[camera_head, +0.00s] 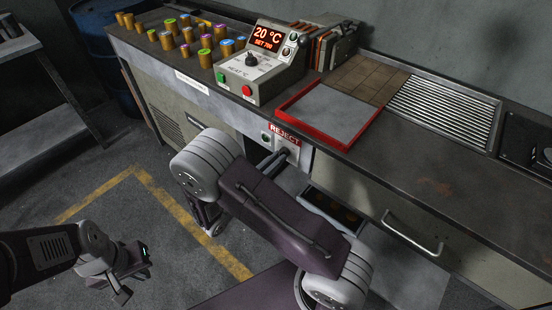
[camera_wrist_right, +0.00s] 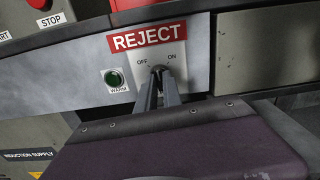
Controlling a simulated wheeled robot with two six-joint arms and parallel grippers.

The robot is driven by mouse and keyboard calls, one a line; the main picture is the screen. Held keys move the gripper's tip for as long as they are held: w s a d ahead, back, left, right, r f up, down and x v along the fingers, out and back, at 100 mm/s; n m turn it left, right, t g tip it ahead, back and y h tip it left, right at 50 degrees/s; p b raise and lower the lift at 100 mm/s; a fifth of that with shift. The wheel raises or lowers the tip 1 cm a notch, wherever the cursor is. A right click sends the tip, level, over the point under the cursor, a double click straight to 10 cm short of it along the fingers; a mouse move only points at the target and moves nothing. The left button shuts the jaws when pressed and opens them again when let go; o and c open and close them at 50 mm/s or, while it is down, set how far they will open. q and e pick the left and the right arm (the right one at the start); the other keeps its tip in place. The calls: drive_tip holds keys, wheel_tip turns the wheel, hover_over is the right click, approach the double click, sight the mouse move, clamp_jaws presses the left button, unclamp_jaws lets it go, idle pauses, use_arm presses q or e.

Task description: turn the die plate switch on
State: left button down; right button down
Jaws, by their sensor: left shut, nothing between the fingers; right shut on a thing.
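The switch (camera_wrist_right: 158,69) is on a pale plate marked OFF on the left and ON on the right, below a red REJECT sign (camera_wrist_right: 147,37). In the head view the plate (camera_head: 289,142) is on the bench front. My right gripper (camera_wrist_right: 160,77) is shut on the switch knob, its two grey fingers covering most of it. Which mark the knob points to I cannot tell. A green round lamp (camera_wrist_right: 114,77) with a small label is left of the plate; it looks dark green. My left gripper (camera_head: 132,287) is shut and empty, low over the floor at the left.
A red-rimmed tray (camera_head: 297,96) and a control box (camera_head: 263,62) reading 20 °C stand on the bench above. Several capped cylinders (camera_head: 184,51) stand at its far left. A drawer with a handle (camera_head: 412,236) is at the right. My right arm hides part of the bench front.

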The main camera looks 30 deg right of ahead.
drive_tip(key=shift+m+b, duration=0.9)
drive_tip(key=shift+m, duration=3.9)
drive_tip(key=c, duration=1.5)
unclamp_jaws()
drive_tip(key=p+v, duration=0.1)
drive_tip(key=v, duration=0.8)
